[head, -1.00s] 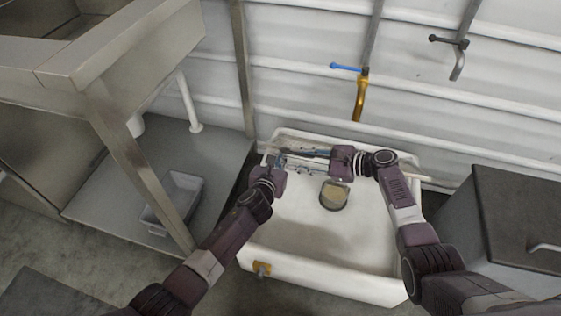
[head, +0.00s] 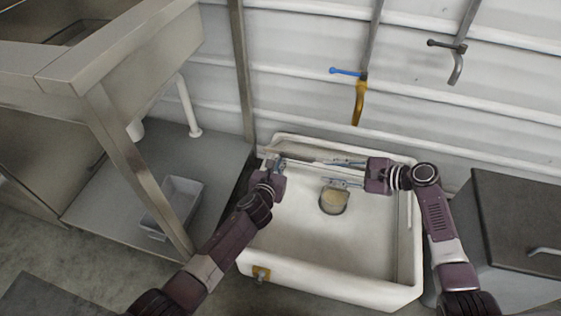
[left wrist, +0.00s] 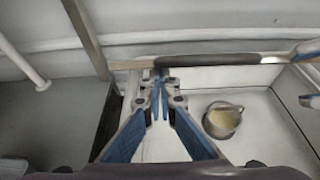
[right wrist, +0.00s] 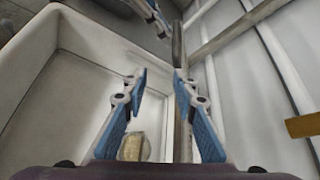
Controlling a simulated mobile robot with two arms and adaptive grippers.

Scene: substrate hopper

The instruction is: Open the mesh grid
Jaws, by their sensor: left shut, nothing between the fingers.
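No mesh surface can be made out clearly. A long bar with a dark grey middle (left wrist: 210,60) runs along the back of the white sink (head: 350,289); it may be the grid's edge. It also shows as a grey rod in the right wrist view (right wrist: 178,48). My left gripper (head: 281,161) is shut and empty at the sink's back left, its tips (left wrist: 160,82) close to the bar; touching cannot be told. My right gripper (head: 332,172) is open at the back of the sink, the rod seen beside one finger (right wrist: 160,78).
A metal pot with beige contents (head: 334,203) stands in the sink below my right gripper. A blue-handled brass tap (head: 360,100) and a grey tap (head: 456,68) hang above. A steel bench (head: 125,165) stands left, a dark-topped box (head: 520,215) right.

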